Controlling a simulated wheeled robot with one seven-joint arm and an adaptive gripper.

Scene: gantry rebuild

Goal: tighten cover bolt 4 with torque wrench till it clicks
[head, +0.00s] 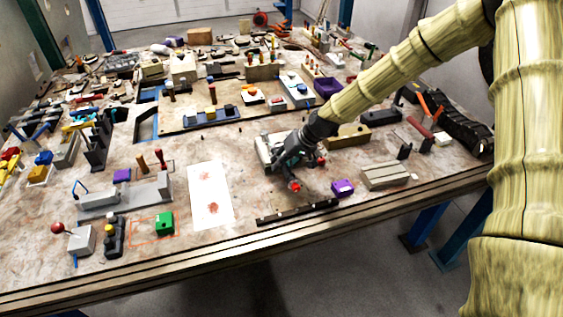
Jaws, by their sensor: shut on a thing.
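My gripper (293,158) reaches down from the right onto the middle of the workbench, at a pale grey block (264,152). It is shut on a small dark tool with a red end (295,186), which may be the torque wrench. The tool is too small and too covered by the gripper to name for sure. Another red spot (322,161) shows at the gripper's right side. Cover bolt 4 cannot be made out, and the contact between tool and block is hidden.
A purple block (342,187), a dark bar (298,211) and a ribbed beige block (386,176) lie near the gripper. A stained white sheet (211,194) and a green block (165,223) lie to the left. The back of the bench (230,268) is crowded; its front strip is clearer.

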